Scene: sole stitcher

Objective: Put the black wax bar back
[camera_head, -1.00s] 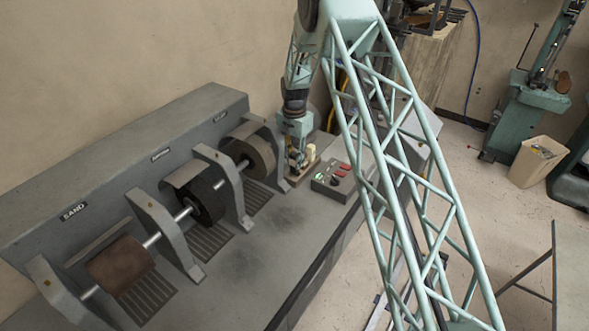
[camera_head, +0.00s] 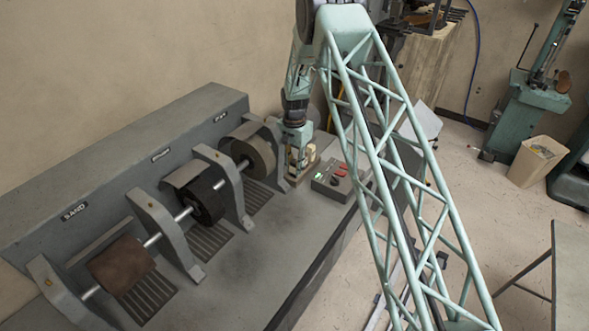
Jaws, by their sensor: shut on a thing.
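My gripper (camera_head: 297,163) points down at the far right end of the grey bench, over a small wooden tray (camera_head: 292,182). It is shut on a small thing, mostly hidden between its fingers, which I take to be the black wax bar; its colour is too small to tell. A tan block (camera_head: 311,152) shows just behind the fingers. I cannot tell whether the held thing touches the tray.
A control box (camera_head: 335,186) with red and green buttons stands right of the tray. To the left, a brown sanding drum (camera_head: 121,264), a black wheel (camera_head: 205,202) and a tan wheel (camera_head: 251,159) sit on a shaft between grey brackets. The bench front is clear.

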